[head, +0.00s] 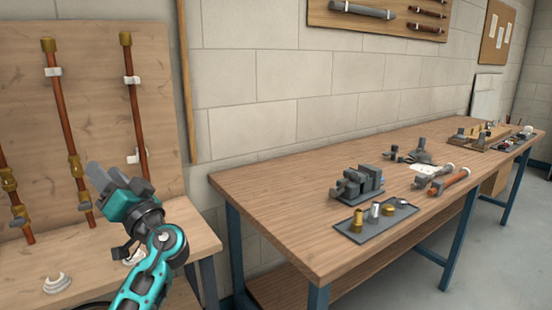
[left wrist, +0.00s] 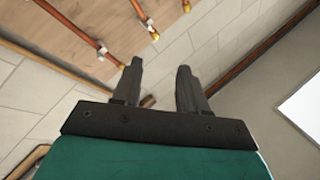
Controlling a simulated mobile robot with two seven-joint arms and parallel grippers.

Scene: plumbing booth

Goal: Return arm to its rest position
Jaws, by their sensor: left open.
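My left gripper (head: 98,178) is raised in front of the wooden board with copper pipes, at the left of the head view. Its teal arm comes up from the bottom left. In the left wrist view the two dark fingers (left wrist: 157,88) stand apart with nothing between them, so it is open and empty. Beyond them are the block wall and the pipe board. My right gripper is in neither view.
Copper pipes (head: 136,115) with brass fittings are clipped to the wooden board (head: 92,60). A long workbench (head: 290,205) at the right bears a grey vise (head: 358,183), a tray of fittings (head: 400,212) and several tools. Grey floor (head: 500,240) shows at the right.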

